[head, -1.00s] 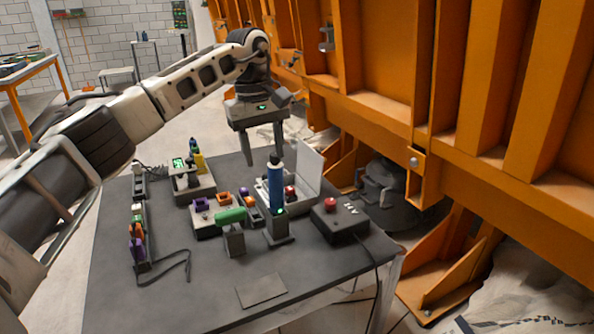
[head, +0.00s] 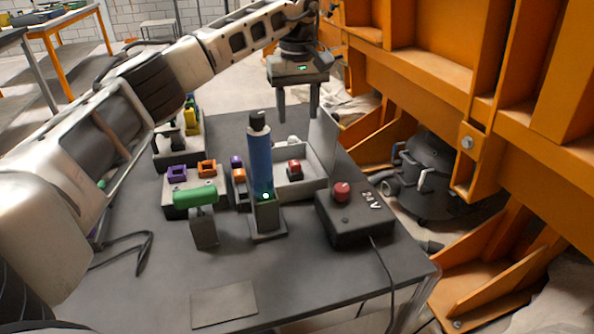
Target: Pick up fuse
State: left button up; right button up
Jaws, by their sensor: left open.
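My left gripper (head: 298,118) is open and empty, pointing down above the back of an open grey box with a raised lid (head: 323,145). A small red block (head: 294,169), possibly a fuse, sits in this box, below and apart from the fingertips. Other fuse-like blocks stand to the left: a purple one (head: 177,172) and an orange one (head: 207,168) on a grey holder, and a smaller purple one (head: 236,161) above another orange one (head: 239,176). I cannot tell which is the task's fuse. My right gripper is not in view.
A tall blue cylinder (head: 260,160) stands in a dock in front of the box. A green-handled tool (head: 195,196) stands left of it. A black 24 V box with a red button (head: 342,190) is at right. The dark table's (head: 150,290) front is mostly clear. Orange steelwork (head: 420,80) rises behind.

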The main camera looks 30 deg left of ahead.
pick_arm(q)
send_over(295, 162)
jog(key=f, duration=0.7)
jog(key=shift+w+d+b, duration=0.1)
jog(key=shift+d+b, duration=0.2)
jog(key=shift+a+f, duration=0.15)
jog(key=shift+f, duration=1.2)
jog(key=shift+a+f, duration=0.15)
jog(key=shift+f, duration=1.15)
grip_shut()
